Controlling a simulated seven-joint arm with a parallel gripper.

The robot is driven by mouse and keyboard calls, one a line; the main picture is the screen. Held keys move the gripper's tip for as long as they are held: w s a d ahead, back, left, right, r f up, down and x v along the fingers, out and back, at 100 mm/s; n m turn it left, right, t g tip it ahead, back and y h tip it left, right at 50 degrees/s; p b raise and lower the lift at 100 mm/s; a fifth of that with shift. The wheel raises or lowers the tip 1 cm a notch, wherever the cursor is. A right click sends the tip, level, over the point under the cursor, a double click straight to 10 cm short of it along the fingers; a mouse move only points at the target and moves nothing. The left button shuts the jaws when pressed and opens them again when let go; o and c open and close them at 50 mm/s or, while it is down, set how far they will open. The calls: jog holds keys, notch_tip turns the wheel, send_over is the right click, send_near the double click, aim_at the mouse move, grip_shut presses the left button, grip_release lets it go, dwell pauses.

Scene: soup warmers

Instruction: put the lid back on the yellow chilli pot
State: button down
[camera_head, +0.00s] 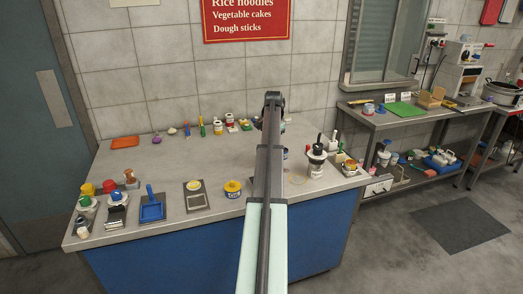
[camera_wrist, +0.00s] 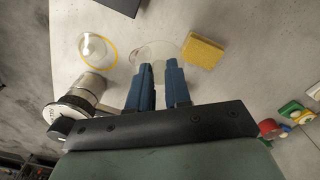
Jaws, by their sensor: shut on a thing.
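Whether the lid touches the counter I cannot tell. A clear round piece with a yellow rim (camera_wrist: 97,51) lies left of the held lid in the wrist view; it seems to be the faint yellow ring (camera_head: 297,179) right of my arm. My arm hides the counter behind it in the head view.
A metal warmer (camera_head: 316,160) stands right of my arm, close to my gripper in the wrist view (camera_wrist: 84,92). A yellow block (camera_wrist: 203,50) lies right of the held lid. The counter's middle left is clear.

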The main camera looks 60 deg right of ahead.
jog(key=s+d+r+m, duration=0.15)
jog(key=s+d, duration=0.35)
jog(key=s, duration=0.6)
jog(key=s+d+f+m, duration=0.15)
jog(key=s+d, duration=0.35)
jog(key=s, duration=0.6)
jog(key=s+d+r+m, duration=0.2)
jog(key=s+d, duration=0.3)
jog(key=s, duration=0.6)
jog(key=shift+d+f, duration=0.1)
jog(key=shift+f, duration=3.35)
jog(key=shift+f, duration=0.15)
jog(key=c, duration=0.5)
grip_release()
notch_tip(320, 180, up, 7)
